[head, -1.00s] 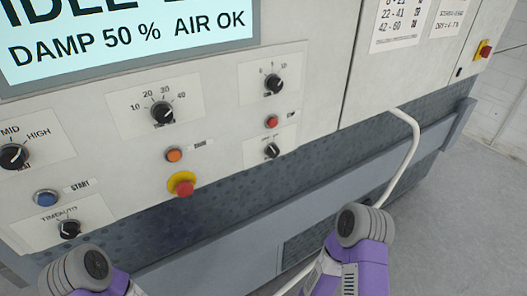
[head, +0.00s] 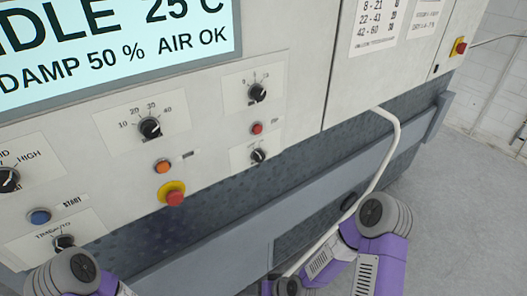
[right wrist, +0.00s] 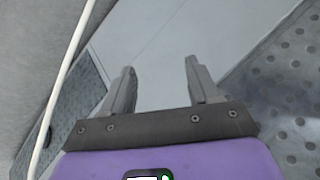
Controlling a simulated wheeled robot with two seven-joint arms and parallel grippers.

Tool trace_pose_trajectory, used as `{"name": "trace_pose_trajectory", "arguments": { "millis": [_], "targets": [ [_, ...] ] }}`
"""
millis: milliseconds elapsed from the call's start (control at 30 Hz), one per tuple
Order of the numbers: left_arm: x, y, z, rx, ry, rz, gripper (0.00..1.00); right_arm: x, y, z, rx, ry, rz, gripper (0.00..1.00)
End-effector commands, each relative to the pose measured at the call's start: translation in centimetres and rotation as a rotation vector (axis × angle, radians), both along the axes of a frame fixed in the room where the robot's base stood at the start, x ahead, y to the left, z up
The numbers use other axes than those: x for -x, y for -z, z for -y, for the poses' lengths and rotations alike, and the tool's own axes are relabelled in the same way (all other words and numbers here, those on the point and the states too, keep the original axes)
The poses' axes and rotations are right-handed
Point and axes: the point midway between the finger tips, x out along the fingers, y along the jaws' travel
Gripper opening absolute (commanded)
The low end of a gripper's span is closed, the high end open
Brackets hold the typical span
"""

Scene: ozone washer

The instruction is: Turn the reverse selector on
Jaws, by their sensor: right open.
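The light grey control panel (head: 215,115) of the washer fills the left of the head view. It carries several black knobs on white plates; their small labels are too blurred to tell which is the reverse selector. A small knob (head: 258,156) sits at the lower right, below a red button (head: 257,128). Above them is a larger dial (head: 258,92). My right gripper (right wrist: 159,66) is open and empty in the right wrist view, with its fingers apart over grey surfaces and no knob between them. My left gripper is out of view; only its arm shows at lower left.
A yellow-ringed red button (head: 173,194), an orange button (head: 162,167) and a blue button (head: 39,217) also stand out from the panel. A white hose (head: 383,160) runs down in front of the washer. Open floor (head: 450,210) lies to the right.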

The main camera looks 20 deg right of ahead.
Motion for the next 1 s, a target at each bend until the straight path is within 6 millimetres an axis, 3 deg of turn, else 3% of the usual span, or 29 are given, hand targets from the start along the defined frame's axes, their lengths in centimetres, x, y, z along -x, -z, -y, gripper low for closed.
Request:
{"name": "trace_pose_trajectory", "arguments": {
  "millis": [33, 100, 200, 300, 400, 500, 567, 1000],
  "targets": [
    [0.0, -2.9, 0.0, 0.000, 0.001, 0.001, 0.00, -3.0, -5.9, 1.3, -0.006, 0.024, 0.149, 0.61],
    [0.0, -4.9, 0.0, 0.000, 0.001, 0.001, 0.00, -6.5, -12.5, 2.9, 0.004, 0.039, 0.363, 0.61],
    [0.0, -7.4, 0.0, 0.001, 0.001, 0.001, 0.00, -9.8, -21.8, 5.4, 0.049, 0.049, 0.646, 0.61],
    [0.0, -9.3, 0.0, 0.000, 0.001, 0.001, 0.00, -11.3, -29.6, 7.2, 0.109, 0.048, 0.873, 0.61],
    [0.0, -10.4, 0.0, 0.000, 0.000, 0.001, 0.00, -11.6, -34.8, 8.2, 0.158, 0.040, 1.030, 0.61],
    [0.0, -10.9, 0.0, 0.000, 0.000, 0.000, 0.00, -11.7, -37.6, 8.6, 0.188, 0.031, 1.114, 0.61],
    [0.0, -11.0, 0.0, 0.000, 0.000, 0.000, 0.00, -11.7, -38.3, 8.6, 0.196, 0.028, 1.140, 0.61],
    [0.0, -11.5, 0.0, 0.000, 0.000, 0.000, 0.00, -17.1, -38.3, 6.6, 0.193, 0.028, 1.145, 0.61]
  ]
}}
